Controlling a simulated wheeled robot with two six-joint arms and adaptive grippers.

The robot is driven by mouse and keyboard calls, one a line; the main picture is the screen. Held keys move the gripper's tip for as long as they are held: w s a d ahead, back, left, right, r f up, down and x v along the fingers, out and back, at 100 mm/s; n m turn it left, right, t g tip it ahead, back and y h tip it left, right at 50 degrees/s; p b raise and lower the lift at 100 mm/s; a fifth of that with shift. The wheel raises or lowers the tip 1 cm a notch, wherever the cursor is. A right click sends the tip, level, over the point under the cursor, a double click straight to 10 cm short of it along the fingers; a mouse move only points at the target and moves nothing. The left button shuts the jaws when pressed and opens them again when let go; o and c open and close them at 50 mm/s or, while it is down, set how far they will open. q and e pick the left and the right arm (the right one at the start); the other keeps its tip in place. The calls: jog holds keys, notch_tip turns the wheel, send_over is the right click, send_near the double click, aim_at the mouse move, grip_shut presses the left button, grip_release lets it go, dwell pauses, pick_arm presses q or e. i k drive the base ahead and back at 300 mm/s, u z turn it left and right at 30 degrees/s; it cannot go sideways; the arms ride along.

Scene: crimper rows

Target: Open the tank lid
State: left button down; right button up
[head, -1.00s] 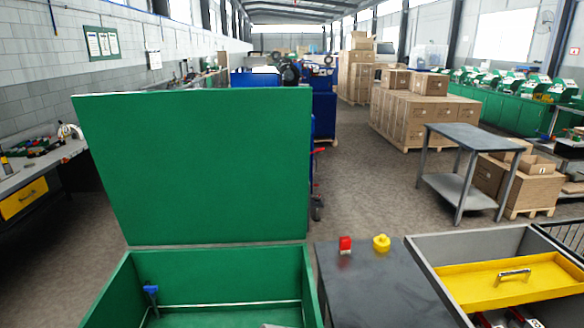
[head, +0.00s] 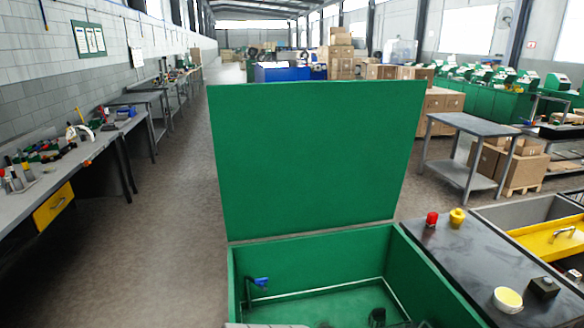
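The green tank lid (head: 316,160) stands raised, nearly upright, along the far edge of the green tank (head: 412,262) in the head view. The tank is open at the top and its green inside shows. A blue-handled valve on a pipe (head: 261,282) sits inside at the left. A grey edge and small dark shapes show at the very bottom of the picture, too cut off to identify. Neither of my grippers can be made out in the head view.
A dark worktop (head: 468,262) right of the tank bears a red knob (head: 431,219), a yellow knob (head: 457,217) and a pale round cup (head: 507,299). A yellow tray (head: 552,240) lies beyond. Workbenches (head: 50,180) line the left wall. The floor between is clear.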

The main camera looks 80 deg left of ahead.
aim_at(291, 158)
jog(key=k, duration=0.4)
jog(key=u, duration=0.75)
